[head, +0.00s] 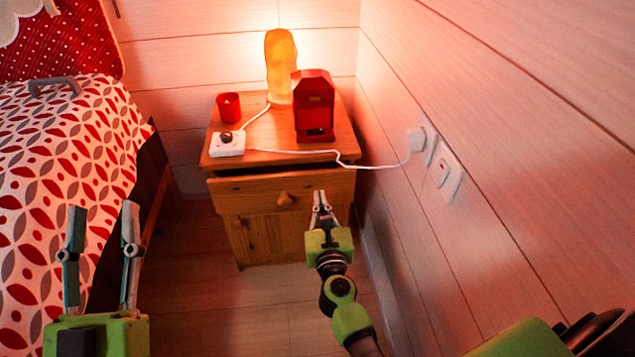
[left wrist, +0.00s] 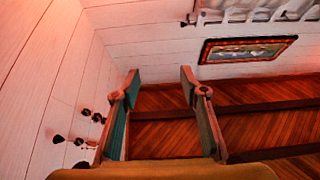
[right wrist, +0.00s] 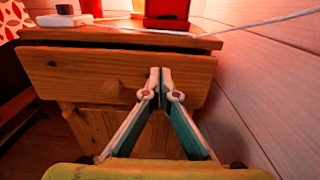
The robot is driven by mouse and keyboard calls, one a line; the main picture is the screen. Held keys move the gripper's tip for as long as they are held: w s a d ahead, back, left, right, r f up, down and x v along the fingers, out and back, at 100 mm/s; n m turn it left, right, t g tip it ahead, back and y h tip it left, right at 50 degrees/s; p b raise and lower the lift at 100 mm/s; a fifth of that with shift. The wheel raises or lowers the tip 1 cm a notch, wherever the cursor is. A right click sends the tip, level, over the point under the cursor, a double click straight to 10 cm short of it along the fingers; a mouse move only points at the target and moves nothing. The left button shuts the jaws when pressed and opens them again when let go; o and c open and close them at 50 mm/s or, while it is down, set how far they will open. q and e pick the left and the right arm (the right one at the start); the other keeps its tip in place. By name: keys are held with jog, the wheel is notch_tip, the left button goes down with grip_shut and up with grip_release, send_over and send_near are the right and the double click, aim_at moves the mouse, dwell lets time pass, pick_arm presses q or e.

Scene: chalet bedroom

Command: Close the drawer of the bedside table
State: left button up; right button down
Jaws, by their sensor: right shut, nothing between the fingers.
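The wooden bedside table (head: 274,238) stands in the corner by the right wall. Its drawer (head: 240,196) sticks out a little; a dark gap shows above the drawer front, also in the right wrist view (right wrist: 75,75). A round wooden knob (head: 285,199) is on the drawer front. My right gripper (head: 319,196) is shut and empty, its fingertips in front of the drawer front, right of the knob; I cannot tell if they touch it. In the right wrist view its fingertips (right wrist: 160,72) overlap the drawer front. My left gripper (head: 103,215) is open and empty beside the bed.
On the tabletop are a glowing lamp (head: 281,65), a red lantern-like box (head: 314,105), a red cup (head: 229,107) and a white socket block (head: 227,145). A white cord (head: 300,151) runs to the wall plug (head: 416,140). The bed (head: 60,170) is at left.

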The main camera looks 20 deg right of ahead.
aim_at(316, 175)
jog(key=x, duration=0.4)
jog(key=shift+w+d, duration=0.1)
jog(key=shift+w, duration=0.25)
pick_arm(q)
jog(key=shift+s+a+r+t, duration=0.1)
jog(key=shift+s+r+t, duration=0.3)
jog(key=shift+r, duration=0.2)
jog(key=shift+s+r+t, duration=0.3)
jog(key=shift+s+r, duration=0.05)
jog(key=shift+r, duration=0.2)
pick_arm(e)
jog(key=shift+x, duration=0.8)
jog(key=shift+b+x, duration=0.45)
jog(key=shift+x, duration=0.85)
pick_arm(q)
jog(key=shift+s+r+t+h, duration=0.5)
jog(key=shift+s+r+h, duration=0.15)
jog(key=shift+r, duration=0.1)
jog(key=shift+y, duration=0.35)
